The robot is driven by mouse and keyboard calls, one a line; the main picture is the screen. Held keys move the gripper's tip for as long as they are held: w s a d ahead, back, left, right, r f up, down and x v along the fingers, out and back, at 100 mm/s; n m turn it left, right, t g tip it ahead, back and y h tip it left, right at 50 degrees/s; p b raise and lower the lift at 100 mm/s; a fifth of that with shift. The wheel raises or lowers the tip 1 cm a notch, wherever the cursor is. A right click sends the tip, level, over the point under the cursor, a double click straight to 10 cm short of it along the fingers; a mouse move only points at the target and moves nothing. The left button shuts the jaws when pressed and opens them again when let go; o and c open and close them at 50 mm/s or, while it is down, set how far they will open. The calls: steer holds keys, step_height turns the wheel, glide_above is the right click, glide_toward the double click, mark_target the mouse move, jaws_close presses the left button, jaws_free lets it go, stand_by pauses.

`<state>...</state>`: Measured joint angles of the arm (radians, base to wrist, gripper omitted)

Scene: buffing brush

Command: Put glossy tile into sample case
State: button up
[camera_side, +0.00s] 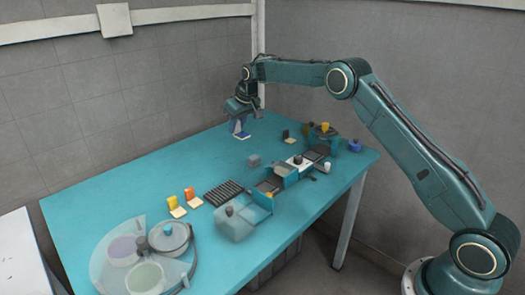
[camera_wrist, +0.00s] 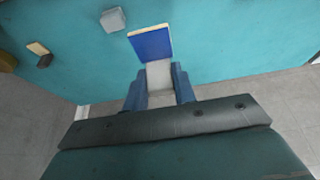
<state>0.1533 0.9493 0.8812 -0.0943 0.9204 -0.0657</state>
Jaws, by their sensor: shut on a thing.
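A blue tile (camera_side: 238,127) with a pale lower part is at my gripper (camera_side: 240,116), near the far end of the table in the side view. In the wrist view the blue tile (camera_wrist: 151,43) shows its flat blue face just beyond the fingers. A pale grey piece (camera_wrist: 159,76) lies between the two blue fingers of my gripper (camera_wrist: 159,88), which is shut on it; it appears to belong to the tile. I cannot tell whether the tile touches the table. I cannot tell for sure which container is the sample case.
A grey cube (camera_side: 254,161) stands nearby. A row of teal and dark boxes (camera_side: 285,172) runs across the right side. A black ribbed rack (camera_side: 224,192), yellow (camera_side: 174,203) and orange (camera_side: 191,194) pieces, a translucent box (camera_side: 234,222) and round bowls (camera_side: 145,277) stand nearer.

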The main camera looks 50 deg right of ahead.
step_height(320, 180, down, 13)
steer(key=shift+r, duration=0.1)
stand_by(0.3)
steer(key=shift+f, duration=2.15)
steer(key=shift+f, duration=0.15)
steer(key=o, duration=0.9)
steer(key=shift+o, duration=0.2)
steer(key=shift+s+r, duration=0.15)
steer(key=shift+r, duration=0.55)
steer(key=v, duration=1.1)
steer(key=shift+s, duration=0.1)
